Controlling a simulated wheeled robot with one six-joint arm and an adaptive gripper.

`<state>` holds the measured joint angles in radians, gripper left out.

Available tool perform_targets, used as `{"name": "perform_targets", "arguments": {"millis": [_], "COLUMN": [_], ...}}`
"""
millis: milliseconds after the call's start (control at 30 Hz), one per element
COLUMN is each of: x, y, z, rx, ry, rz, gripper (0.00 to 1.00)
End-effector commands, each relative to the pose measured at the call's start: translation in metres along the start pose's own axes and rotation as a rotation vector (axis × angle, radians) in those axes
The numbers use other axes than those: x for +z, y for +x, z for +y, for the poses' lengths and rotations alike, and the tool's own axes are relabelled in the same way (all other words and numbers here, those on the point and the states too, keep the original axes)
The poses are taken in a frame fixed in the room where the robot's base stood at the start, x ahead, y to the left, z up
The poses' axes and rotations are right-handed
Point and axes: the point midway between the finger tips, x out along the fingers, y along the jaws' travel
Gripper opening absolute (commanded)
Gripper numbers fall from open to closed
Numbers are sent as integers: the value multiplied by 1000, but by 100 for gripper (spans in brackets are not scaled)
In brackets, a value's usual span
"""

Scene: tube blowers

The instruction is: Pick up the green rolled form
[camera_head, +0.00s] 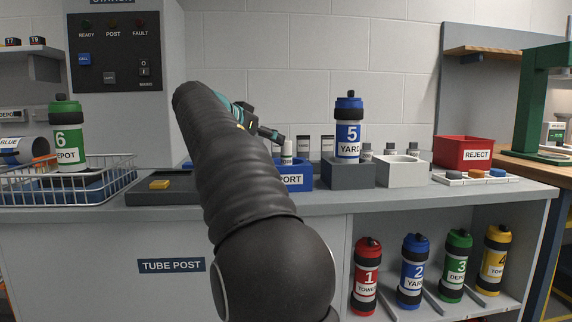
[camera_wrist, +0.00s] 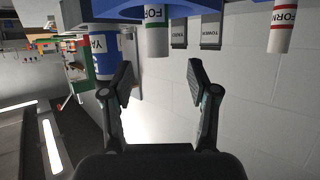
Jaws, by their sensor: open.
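The green rolled form (camera_wrist: 156,40) is a white roll with a green band and the word FORM. In the wrist view it hangs from the top edge, in front of a blue holder, as this view looks upside down. My gripper (camera_wrist: 158,78) is open, with a finger on either side of the form's line and the form beyond the tips, not between them. In the head view my gripper (camera_head: 272,134) is beside a white roll (camera_head: 287,153) standing at the blue bin (camera_head: 294,179); its band is too small to read there.
A red-banded form (camera_wrist: 283,27) stands to the right in the wrist view. The number 5 canister (camera_head: 348,135) stands on a dark block beside the blue bin. A wire basket (camera_head: 100,182) is at left.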

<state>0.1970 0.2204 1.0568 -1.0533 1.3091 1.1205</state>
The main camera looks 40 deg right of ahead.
Motion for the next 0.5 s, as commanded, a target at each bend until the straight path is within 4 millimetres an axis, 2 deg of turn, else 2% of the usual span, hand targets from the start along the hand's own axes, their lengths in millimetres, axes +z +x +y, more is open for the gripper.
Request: {"name": "perform_targets", "arguments": {"millis": [100, 367, 500], "x": [0, 0, 0], "y": [18, 31, 44], "z": [1, 0, 2], "rx": [2, -1, 2], "ry": [0, 0, -1], "rz": [0, 0, -1], "gripper": [59, 59, 59]}}
